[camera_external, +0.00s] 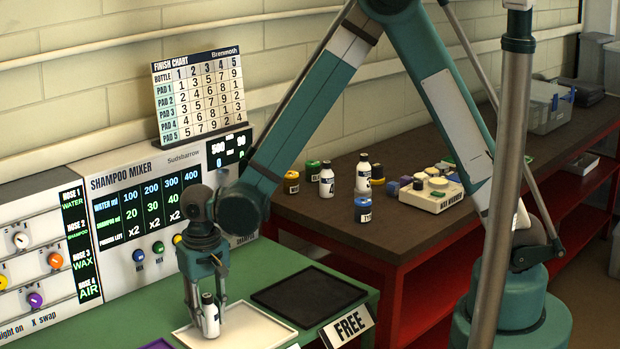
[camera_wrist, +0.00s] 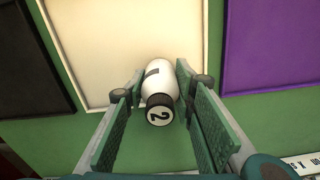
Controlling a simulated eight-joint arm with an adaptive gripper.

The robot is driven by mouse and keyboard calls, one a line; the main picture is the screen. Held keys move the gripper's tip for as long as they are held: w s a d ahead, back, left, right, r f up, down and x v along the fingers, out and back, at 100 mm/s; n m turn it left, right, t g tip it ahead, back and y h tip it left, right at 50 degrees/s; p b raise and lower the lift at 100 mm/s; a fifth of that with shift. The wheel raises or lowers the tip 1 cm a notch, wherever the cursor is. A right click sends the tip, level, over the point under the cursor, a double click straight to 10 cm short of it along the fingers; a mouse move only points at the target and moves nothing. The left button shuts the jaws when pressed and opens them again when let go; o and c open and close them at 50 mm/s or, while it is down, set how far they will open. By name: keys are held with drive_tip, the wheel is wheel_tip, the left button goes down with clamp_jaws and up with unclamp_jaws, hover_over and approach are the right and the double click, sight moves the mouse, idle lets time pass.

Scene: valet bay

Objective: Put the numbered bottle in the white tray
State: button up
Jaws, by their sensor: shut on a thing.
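My gripper (camera_external: 207,296) is shut on a white bottle (camera_external: 211,318) with a black cap. In the wrist view the bottle (camera_wrist: 160,78) sits between my green fingers, and its cap bears the number 2. The white tray (camera_external: 262,333) lies on the green bench under and beside the bottle; in the wrist view its pale floor (camera_wrist: 120,40) spreads around the bottle's far end. The bottle is about upright near the tray's edge. I cannot tell whether its base touches the tray.
A purple tray (camera_wrist: 270,45) is on the other side. The shampoo mixer panel (camera_external: 145,215) stands behind. More bottles (camera_external: 327,180) and jars stand on the brown table (camera_external: 300,212).

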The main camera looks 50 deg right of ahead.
drive_tip(key=shift+f, duration=0.15)
drive_tip(key=o, duration=1)
drive_tip(key=shift+c, duration=0.2)
drive_tip(key=shift+r+p, duration=0.6)
drive_tip(key=shift+r, duration=5.55)
